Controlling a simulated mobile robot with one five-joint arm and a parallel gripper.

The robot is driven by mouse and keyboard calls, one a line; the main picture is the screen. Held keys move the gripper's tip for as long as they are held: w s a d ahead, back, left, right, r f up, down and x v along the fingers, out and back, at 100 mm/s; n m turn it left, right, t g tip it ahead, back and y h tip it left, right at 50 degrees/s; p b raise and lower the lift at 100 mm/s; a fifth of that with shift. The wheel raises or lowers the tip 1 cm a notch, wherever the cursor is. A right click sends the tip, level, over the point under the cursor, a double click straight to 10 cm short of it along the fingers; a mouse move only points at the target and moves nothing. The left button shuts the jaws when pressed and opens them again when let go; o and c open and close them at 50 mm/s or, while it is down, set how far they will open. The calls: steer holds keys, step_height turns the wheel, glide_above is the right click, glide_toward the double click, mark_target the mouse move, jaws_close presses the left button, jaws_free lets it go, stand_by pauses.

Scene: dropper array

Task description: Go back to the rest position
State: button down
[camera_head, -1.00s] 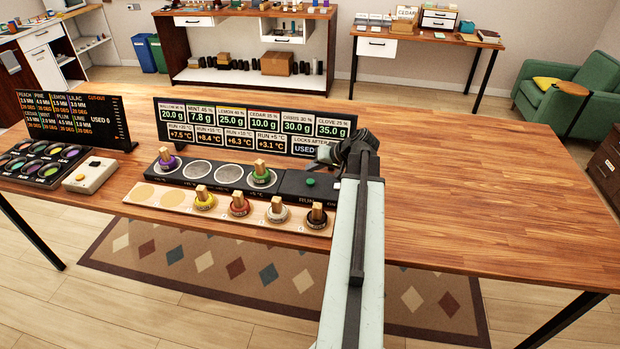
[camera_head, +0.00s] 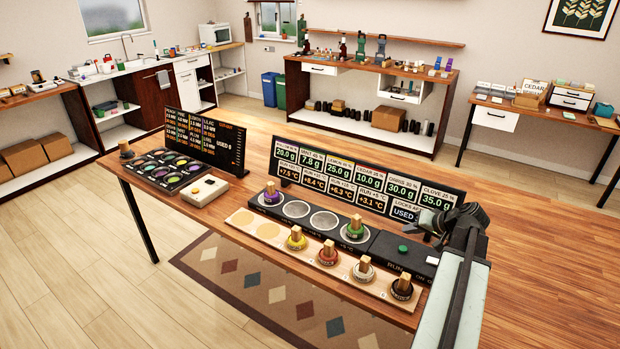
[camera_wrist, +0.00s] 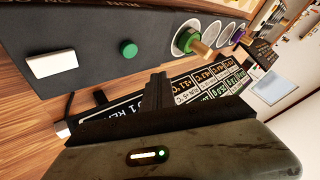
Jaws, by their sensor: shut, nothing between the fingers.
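My gripper (camera_head: 436,226) is at the right end of the dropper array in the head view, above the table near the dark run unit. It also shows in the wrist view (camera_wrist: 158,84), where its narrow fingers are together with nothing between them. The dark heating strip (camera_head: 375,245) has a green button (camera_head: 403,249) and several round wells. A purple-ringed dropper (camera_head: 272,193) and a green-ringed dropper (camera_head: 355,228) stand in two wells; the two wells between them are empty. The pale wooden rack (camera_head: 240,217) in front holds yellow, red, white and black droppers. My gripper touches none of them.
The black display board (camera_head: 365,188) stands upright behind the strip, close to my gripper. A second board (camera_head: 205,140), a palette of colored pots (camera_head: 165,170) and a white button box (camera_head: 205,191) are at the left. The table's right part (camera_head: 540,260) looks bare.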

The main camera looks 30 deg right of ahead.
steer(key=w+a+n+g+y, duration=0.1)
steer(key=w+a+n, duration=0.1)
steer(key=w+a, duration=0.45)
steer(key=w+a+n+y, duration=0.1)
steer(key=w+a, duration=0.3)
steer(key=a, duration=0.5)
steer(key=w+a+f+n+g+y, duration=0.1)
steer(key=w+a+n+g, duration=0.1)
steer(key=a, duration=0.9)
steer(key=w+a+f+n+g+y, duration=0.1)
steer(key=w+a+f+n, duration=0.1)
steer(key=a, duration=0.8)
steer(key=s+a+f+n+g+h, duration=0.1)
steer(key=s+a+f+g, duration=0.15)
steer(key=a, duration=0.45)
steer(key=s+a+f+n+g+h, duration=0.1)
steer(key=s+a+n, duration=0.15)
steer(key=a, duration=0.45)
steer(key=s+d+m+g+h, duration=0.1)
steer(key=s+d+m+h, duration=0.2)
steer(key=s, duration=0.3)
steer(key=shift+d+f+g, duration=0.25)
steer(key=shift+f+g, duration=0.1)
steer(key=shift+f, duration=0.05)
steer(key=shift+s, duration=0.1)
